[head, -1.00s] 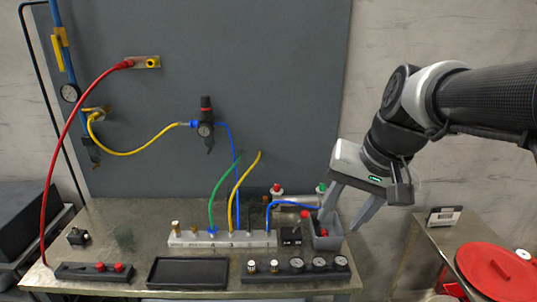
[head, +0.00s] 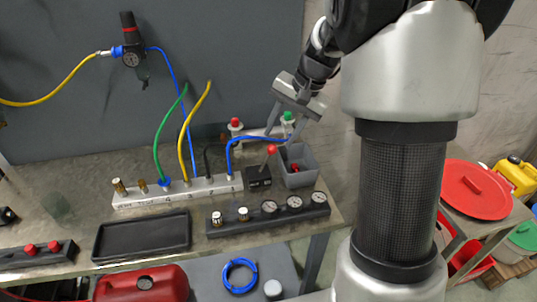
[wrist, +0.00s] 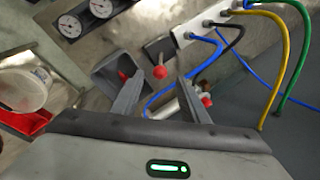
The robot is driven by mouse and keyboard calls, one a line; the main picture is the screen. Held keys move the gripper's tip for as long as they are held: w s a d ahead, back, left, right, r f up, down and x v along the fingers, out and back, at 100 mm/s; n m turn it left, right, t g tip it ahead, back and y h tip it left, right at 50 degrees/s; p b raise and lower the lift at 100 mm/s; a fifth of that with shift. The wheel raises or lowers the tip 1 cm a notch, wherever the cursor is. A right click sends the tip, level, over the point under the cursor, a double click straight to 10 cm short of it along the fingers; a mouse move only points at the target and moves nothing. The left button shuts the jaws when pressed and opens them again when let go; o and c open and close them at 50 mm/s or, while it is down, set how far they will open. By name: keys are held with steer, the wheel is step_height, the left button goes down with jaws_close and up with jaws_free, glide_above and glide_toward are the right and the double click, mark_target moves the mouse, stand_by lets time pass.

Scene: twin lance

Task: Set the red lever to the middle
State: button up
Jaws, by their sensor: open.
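The red lever (head: 271,150) is a red ball on a thin stem rising from a small black box (head: 257,179), beside the right end of the white manifold. In the head view the stem leans up and to the right. My gripper (head: 281,137) is open above the lever, fingers pointing down. In the wrist view the red ball (wrist: 159,72) shows between the two open fingertips (wrist: 160,80), with the black box (wrist: 157,47) beyond it. I cannot tell whether either finger touches the ball.
A grey bin (head: 309,165) with a red item stands right of the lever box. The white manifold (head: 178,192) with blue, green, yellow and black hoses is to the left. A gauge strip (head: 270,220) lies in front.

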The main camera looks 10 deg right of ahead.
mark_target(271, 151)
steer(key=b+x, duration=0.1)
steer(key=x, duration=0.8)
steer(key=shift+w+f, duration=0.15)
steer(key=shift+f, duration=0.05)
